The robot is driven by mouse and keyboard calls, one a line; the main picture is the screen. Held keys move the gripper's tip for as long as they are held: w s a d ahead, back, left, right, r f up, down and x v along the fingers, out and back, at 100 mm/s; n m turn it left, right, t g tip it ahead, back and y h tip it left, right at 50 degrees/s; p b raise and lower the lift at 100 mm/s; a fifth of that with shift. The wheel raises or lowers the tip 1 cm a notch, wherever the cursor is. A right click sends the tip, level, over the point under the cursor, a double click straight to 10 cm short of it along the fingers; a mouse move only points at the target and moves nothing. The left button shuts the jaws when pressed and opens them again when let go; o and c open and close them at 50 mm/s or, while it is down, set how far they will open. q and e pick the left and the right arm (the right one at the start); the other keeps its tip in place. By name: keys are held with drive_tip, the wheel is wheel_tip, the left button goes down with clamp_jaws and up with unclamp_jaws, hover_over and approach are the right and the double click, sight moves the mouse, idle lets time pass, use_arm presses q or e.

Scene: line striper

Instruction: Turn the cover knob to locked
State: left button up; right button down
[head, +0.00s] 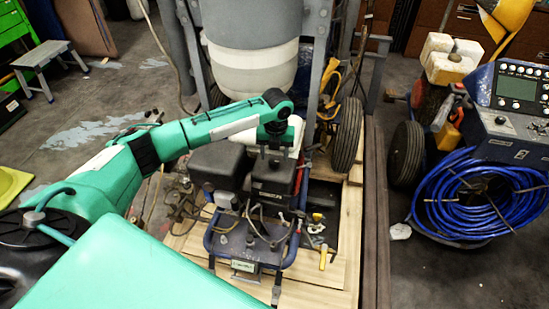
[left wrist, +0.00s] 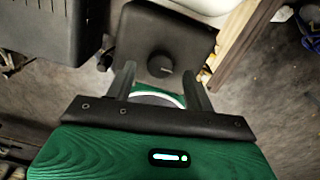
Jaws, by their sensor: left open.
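The cover knob (left wrist: 160,65) is a round black knob on top of a dark, box-shaped cover (left wrist: 150,28) in the left wrist view. A small pale mark shows on the knob. The cover also shows in the head view (head: 271,180), on the engine of the machine on the wooden pallet; I cannot make out the knob there. My left gripper (left wrist: 159,72) is open, its two fingers apart on either side of the knob in the picture. I cannot tell whether they touch it. In the head view the left gripper (head: 273,151) points down over the cover. My right gripper is not in view.
Another dark box (head: 219,166) stands left of the cover. A white tank (head: 252,68) on a grey frame is behind. A black tyre (head: 347,134) is close on the right. A coiled blue hose (head: 475,195) hangs on a machine farther right. Grey floor is open at left.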

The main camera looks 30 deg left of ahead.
sight(274, 163)
use_arm(q)
drive_tip(key=shift+f, duration=1.35)
drive_tip(key=c, duration=1)
drive_tip(key=shift+r, duration=0.1)
